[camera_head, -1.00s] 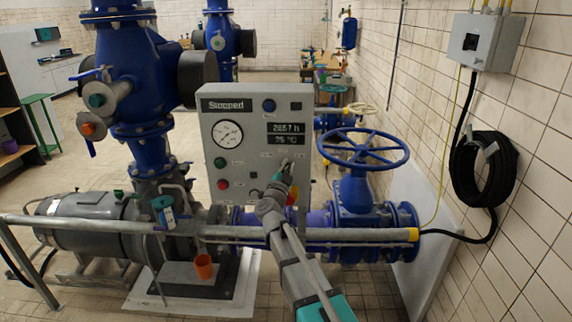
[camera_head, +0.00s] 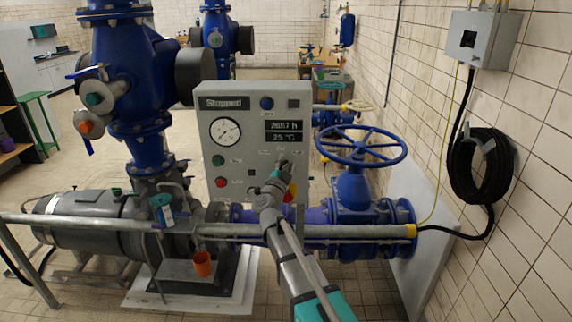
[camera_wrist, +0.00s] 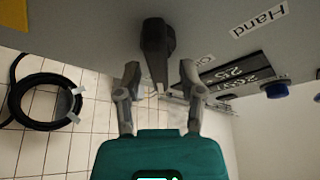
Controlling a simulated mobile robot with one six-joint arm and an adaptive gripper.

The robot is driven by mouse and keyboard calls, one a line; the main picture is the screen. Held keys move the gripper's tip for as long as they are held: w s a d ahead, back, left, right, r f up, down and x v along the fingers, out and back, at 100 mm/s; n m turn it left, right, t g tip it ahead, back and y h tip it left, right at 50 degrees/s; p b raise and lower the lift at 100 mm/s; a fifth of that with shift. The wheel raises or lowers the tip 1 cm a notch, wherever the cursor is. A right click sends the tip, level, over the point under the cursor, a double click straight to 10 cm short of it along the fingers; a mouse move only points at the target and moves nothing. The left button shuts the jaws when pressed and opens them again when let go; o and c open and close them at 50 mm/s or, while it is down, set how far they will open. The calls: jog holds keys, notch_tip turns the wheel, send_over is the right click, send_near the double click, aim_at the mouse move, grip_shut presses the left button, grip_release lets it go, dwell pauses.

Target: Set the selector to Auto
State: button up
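The grey control panel (camera_head: 251,100) stands in the middle of the head view, and its display reads "Stopped". The selector (camera_wrist: 155,45) is a black knob on the panel face at the top of the wrist view. My gripper (camera_wrist: 160,75) is open, with one finger on each side of the knob's handle and visible gaps. In the head view my gripper (camera_head: 280,172) is at the panel's lower right and partly covers the selector area.
A green button (camera_head: 218,160), a red button (camera_head: 221,182) and a gauge (camera_head: 226,131) are on the panel's left side. A blue handwheel valve (camera_head: 361,146) stands close at the right. A grey handrail (camera_head: 215,231) crosses in front, below my arm.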

jog(key=shift+n, duration=0.5)
